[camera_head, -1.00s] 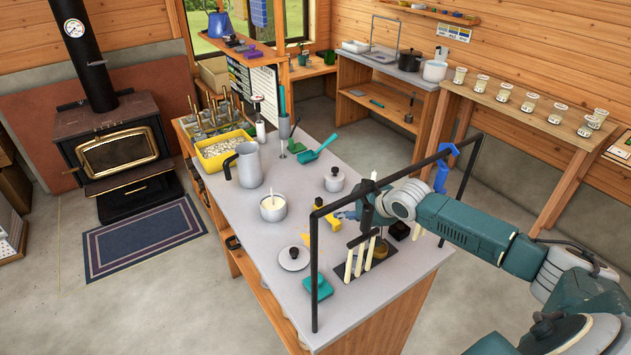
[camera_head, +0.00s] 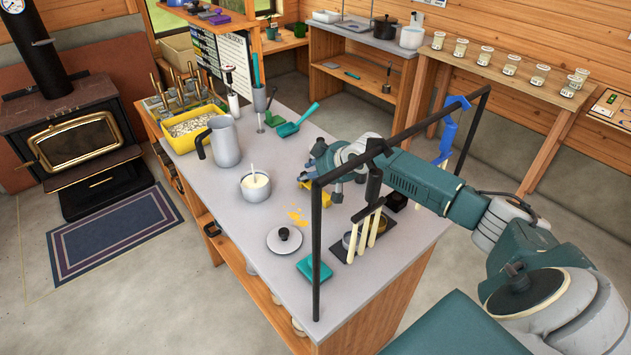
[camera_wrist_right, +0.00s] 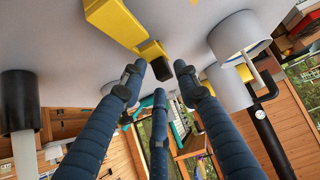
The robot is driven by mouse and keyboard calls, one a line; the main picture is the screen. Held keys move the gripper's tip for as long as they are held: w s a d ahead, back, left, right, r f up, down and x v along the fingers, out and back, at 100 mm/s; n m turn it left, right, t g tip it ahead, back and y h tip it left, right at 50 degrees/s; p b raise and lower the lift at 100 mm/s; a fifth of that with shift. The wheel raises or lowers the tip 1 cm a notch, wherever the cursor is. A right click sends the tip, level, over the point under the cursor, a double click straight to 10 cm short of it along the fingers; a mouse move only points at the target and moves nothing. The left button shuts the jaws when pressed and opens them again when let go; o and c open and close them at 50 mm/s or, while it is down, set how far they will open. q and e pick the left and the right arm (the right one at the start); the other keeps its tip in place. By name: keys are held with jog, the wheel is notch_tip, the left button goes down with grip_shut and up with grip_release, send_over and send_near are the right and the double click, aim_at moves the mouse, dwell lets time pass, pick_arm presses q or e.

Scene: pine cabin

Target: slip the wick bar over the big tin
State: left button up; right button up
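The big tin (camera_head: 256,187) is a pale round pot of cream wax with a wick standing in it, on the grey worktop. It also shows in the right wrist view (camera_wrist_right: 240,36). A yellow piece (camera_head: 319,193), which looks like the wick bar, lies on the worktop right of the tin; the wrist view shows it (camera_wrist_right: 115,22) close ahead of the fingers, with a dark end. My right gripper (camera_head: 320,165) hovers near it, partly covering that area. In the wrist view its fingers (camera_wrist_right: 160,75) are apart and hold nothing. My left gripper is out of view.
Bare worktop lies left of the tin.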

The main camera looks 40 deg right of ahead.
aim_at(309, 182)
jog(key=shift+w+a+f+b, duration=0.1)
jog(key=shift+w+f+b, duration=0.35)
jog(key=shift+f+b, duration=0.15)
jog(key=shift+c, duration=0.3)
jog(key=shift+r, duration=0.15)
jog(key=c, duration=0.5)
jog(key=shift+c, duration=0.4)
jog(key=shift+r+p, duration=0.1)
jog(key=shift+p, duration=0.2)
jog(key=shift+r+p, duration=0.4)
jog(key=shift+p, duration=0.05)
notch_tip(309, 182, up, 5)
jog(key=p, duration=0.5)
jog(key=shift+r+p, duration=0.1)
jog(key=shift+p, duration=0.25)
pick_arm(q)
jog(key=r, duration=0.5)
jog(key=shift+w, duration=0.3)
